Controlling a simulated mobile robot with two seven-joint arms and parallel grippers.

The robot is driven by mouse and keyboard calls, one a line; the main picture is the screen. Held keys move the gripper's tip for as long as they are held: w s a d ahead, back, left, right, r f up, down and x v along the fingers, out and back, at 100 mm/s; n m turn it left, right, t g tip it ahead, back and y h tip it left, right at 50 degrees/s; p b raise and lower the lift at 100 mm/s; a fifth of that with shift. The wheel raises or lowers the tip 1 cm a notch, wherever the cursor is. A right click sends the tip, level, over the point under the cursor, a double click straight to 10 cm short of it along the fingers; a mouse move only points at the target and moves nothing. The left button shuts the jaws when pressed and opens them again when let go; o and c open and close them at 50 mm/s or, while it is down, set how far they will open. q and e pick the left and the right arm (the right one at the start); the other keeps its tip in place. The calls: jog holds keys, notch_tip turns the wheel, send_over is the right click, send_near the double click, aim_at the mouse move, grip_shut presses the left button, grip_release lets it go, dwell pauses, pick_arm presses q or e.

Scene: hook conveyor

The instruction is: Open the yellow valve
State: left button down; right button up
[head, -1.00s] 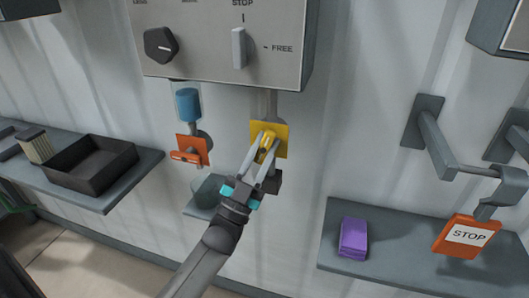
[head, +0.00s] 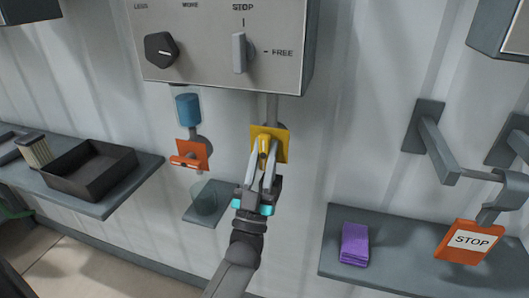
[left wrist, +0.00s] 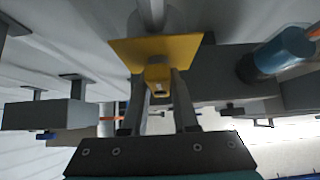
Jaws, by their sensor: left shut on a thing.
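The yellow valve (head: 281,141) sits on a pipe below the grey control box. It has a square yellow plate and a yellow handle (head: 263,148) that points down. My left gripper (head: 263,158) is shut on the handle, with one finger on each side. In the left wrist view the handle (left wrist: 158,75) shows between the fingers, below the yellow plate (left wrist: 185,45). The fingers hide part of the handle's sides. My right gripper is in neither view.
The control box (head: 200,60) with a dial and a STOP/FREE switch hangs above. An orange valve (head: 190,155) under a blue cylinder (head: 188,108) is to the left. A black tray (head: 90,172) sits on the left shelf. A purple block (head: 354,244) and an orange STOP sign (head: 470,241) are at right.

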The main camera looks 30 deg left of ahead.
pick_arm(q)
jog(key=c, duration=0.7)
grip_release()
jog(key=b+v, duration=0.3)
jog(key=v, duration=1.2)
jog(key=shift+f, duration=0.1)
